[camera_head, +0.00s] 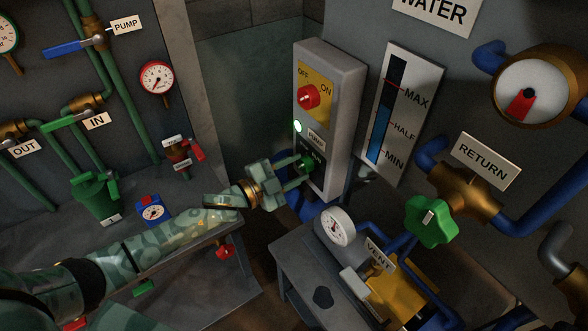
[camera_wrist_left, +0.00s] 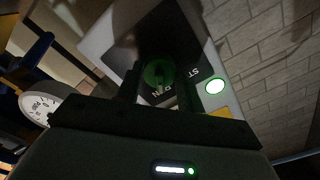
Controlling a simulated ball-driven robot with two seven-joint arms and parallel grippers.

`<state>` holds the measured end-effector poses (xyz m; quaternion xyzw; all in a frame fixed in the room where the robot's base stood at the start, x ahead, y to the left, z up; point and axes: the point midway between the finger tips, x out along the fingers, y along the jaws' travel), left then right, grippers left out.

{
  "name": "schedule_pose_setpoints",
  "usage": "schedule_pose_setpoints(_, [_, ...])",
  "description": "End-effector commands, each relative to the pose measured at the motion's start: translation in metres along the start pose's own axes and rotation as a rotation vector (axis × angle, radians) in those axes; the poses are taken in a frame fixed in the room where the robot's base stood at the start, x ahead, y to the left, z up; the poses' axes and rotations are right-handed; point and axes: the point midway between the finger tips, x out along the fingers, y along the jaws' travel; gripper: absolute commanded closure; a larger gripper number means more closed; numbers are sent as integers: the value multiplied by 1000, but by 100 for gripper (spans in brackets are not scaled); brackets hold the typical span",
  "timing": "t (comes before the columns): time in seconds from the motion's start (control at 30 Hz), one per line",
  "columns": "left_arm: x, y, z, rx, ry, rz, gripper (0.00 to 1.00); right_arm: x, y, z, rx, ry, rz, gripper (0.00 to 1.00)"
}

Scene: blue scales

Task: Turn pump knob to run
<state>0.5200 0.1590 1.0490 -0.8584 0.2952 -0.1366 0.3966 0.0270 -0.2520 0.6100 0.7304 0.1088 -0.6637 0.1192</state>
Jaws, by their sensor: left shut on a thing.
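The grey control box (camera_head: 343,110) stands upright in the middle of the head view. Its lower dark panel, under a PUMP label (camera_head: 316,138), carries the green pump knob (camera_head: 309,163). A lit lamp (camera_head: 297,127) glows pale green above that panel. My left gripper (camera_head: 303,172) reaches in from the left and is shut on the pump knob. In the wrist view the green knob (camera_wrist_left: 158,73) sits between the two dark fingers, with part of the panel lettering beside it. The knob's exact pointer direction is too dark to tell. My right gripper is not in view.
A red OFF/ON switch (camera_head: 308,96) sits on a yellow plate above the knob. A water level gauge (camera_head: 404,115) stands to the right. Below are a small white dial (camera_head: 338,226) and a green valve wheel (camera_head: 430,222) on blue pipework. Green pipes and valves fill the left wall.

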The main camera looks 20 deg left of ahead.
Motion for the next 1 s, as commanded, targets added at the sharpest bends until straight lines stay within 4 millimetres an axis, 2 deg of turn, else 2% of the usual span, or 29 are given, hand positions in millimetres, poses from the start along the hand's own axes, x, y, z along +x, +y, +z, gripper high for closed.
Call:
schedule_pose_setpoints(0.13, [0, 1, 0, 2, -2, 2, 85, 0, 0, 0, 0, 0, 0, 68])
schedule_pose_setpoints(0.17, [0, 1, 1, 2, -2, 2, 57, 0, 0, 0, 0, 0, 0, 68])
schedule_pose_setpoints(0.2, [0, 1, 1, 2, -2, 2, 46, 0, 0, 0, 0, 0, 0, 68])
schedule_pose_setpoints(0.23, [0, 1, 0, 2, -2, 2, 41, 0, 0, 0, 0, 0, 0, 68])
schedule_pose_setpoints(0.6, [0, 0, 0, 0, -1, 1, 41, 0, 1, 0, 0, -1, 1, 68])
schedule_pose_setpoints(0.73, [-8, 1, 1, 0, -2, 2, 41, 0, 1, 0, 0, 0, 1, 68])
schedule_pose_setpoints(0.87, [-32, 2, 1, 0, -4, 4, 41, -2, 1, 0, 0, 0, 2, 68])
schedule_pose_setpoints(1.0, [-70, 2, 1, 0, -5, 5, 41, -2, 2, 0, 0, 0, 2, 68])
